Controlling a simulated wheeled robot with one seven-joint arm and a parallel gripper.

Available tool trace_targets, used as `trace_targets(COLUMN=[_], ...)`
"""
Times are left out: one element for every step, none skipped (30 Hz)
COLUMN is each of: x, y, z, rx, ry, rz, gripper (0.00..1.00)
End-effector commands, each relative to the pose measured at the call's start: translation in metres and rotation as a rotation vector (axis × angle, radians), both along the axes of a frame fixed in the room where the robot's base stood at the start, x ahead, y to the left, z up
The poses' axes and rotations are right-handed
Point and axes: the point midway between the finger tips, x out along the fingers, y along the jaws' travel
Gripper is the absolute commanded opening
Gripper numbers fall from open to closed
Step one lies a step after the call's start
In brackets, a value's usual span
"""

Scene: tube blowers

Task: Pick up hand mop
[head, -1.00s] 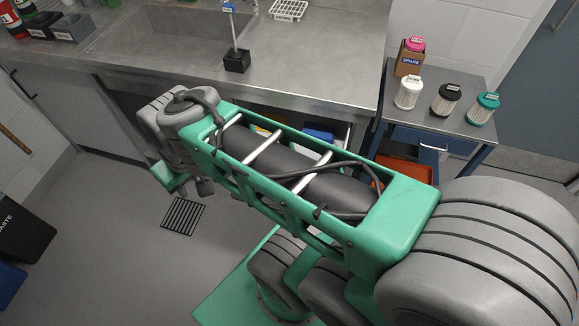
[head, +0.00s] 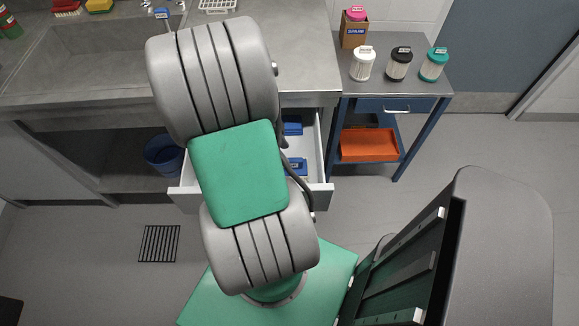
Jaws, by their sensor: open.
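I cannot make out a hand mop for certain. A small blue labelled top (head: 162,13) of a slim upright thing shows at the sink's front edge; my arm hides what lies below it. My gripper is out of view; only links of my arm show, covering part of the counter and the open drawer.
An open white drawer (head: 326,160) holds blue items (head: 291,129), partly behind my arm. A blue cart (head: 376,76) carries a white-lidded jar (head: 362,64), a black-lidded jar (head: 399,64), a teal-lidded jar (head: 433,65) and an orange bin (head: 367,145). A blue bucket (head: 163,156) stands under the counter.

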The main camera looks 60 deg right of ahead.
Motion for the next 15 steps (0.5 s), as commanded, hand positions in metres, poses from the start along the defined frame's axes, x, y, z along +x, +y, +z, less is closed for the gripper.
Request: trace_targets(x=[-0.003,-0.004,-0.006,-0.006,-0.007,-0.008,-0.010,-0.010,-0.011,-0.013,-0.015,-0.016,-0.017,-0.017,-0.017], y=[-0.001,-0.002,-0.003,-0.004,-0.005,-0.007,-0.008,-0.011,-0.013,-0.014,-0.015,-0.016,-0.017,-0.017,-0.017], z=[-0.007,-0.011,-0.016,-0.019,-0.023,-0.029,-0.034,-0.040,-0.047,-0.052,-0.057,-0.061,-0.063,-0.064,-0.065], rx=[0.001,0.002,0.002,0.002,0.003,0.004,0.006,0.005,0.006,0.005,0.005,0.003,0.002,0.002,0.002], ry=[0.002,0.001,0.000,0.000,0.001,0.001,0.002,0.000,0.001,0.000,0.000,-0.001,-0.002,-0.003,-0.003], rz=[-0.003,-0.001,0.000,0.000,0.000,0.001,0.001,0.001,0.001,0.001,0.001,0.002,0.003,0.003,0.003], gripper=[0.42,0.42,0.42,0.42,0.42,0.42,0.42,0.42,0.42,0.42,0.42,0.42,0.42,0.42,0.42])
